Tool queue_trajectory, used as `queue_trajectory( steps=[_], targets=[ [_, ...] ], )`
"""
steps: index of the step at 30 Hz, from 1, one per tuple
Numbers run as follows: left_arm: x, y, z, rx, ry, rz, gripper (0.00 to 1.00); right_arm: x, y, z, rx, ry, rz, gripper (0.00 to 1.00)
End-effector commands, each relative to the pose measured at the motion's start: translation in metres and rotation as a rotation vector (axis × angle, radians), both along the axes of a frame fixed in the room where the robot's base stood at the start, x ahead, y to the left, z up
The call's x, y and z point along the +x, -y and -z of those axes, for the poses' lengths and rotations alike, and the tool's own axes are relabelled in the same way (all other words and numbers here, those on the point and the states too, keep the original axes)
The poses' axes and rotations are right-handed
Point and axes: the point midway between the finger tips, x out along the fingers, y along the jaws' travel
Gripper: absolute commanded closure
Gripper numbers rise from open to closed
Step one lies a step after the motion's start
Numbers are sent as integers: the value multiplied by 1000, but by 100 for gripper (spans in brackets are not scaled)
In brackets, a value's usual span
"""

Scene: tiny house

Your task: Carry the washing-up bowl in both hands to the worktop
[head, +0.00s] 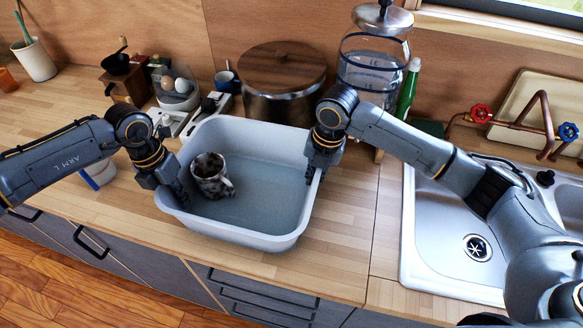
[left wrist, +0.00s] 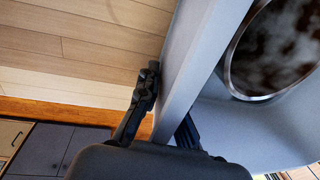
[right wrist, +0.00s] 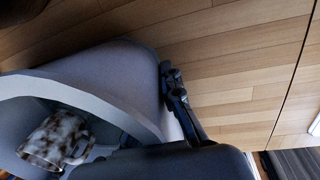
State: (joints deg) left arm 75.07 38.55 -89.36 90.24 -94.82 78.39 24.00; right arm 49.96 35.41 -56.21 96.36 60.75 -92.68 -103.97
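The washing-up bowl (head: 240,238) is a pale grey-blue rectangular tub on or just above the wooden worktop (head: 345,245), left of the sink. A brown-and-white mottled mug (head: 207,170) stands inside it, towards the left. My left gripper (head: 178,192) is at the bowl's left rim. In the left wrist view its fingers straddle the bowl wall (left wrist: 188,62) and appear closed on it. My right gripper (head: 314,172) is at the right rim. In the right wrist view one finger lies against the outside of the bowl wall (right wrist: 135,75); the inner finger is mostly hidden.
A steel sink (head: 440,240) lies to the right. Behind the bowl stand a lidded pot (head: 283,85), a glass dispenser (head: 372,68) and a green bottle (head: 408,92). A coffee grinder (head: 122,80) and an egg holder (head: 175,90) stand back left.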

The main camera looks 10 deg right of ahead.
Motion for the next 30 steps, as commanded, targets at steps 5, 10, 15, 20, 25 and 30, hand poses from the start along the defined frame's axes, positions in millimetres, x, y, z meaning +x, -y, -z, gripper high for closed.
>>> queue_trajectory(
  steps=[5, 10, 15, 20, 25, 30],
  targets=[
    [0, 0, -2, 0, 1, -1, 72, 0, 1, -1, -2, -1, 2, 72],
    [0, 0, -2, -1, 0, 0, 72, 0, 0, -1, 1, -1, 1, 72],
    [2, 0, -11, -4, 3, -1, 72, 0, 0, -1, 0, -1, 0, 72],
    [4, -4, -40, -3, 5, -1, 72, 0, 0, -1, 1, 0, 0, 72],
    [6, -8, -77, -3, 5, -1, 72, 0, 0, -1, 1, 0, 0, 72],
    [7, -12, -105, -2, 4, -1, 72, 0, 0, -1, 1, 0, 0, 72]
  ],
)
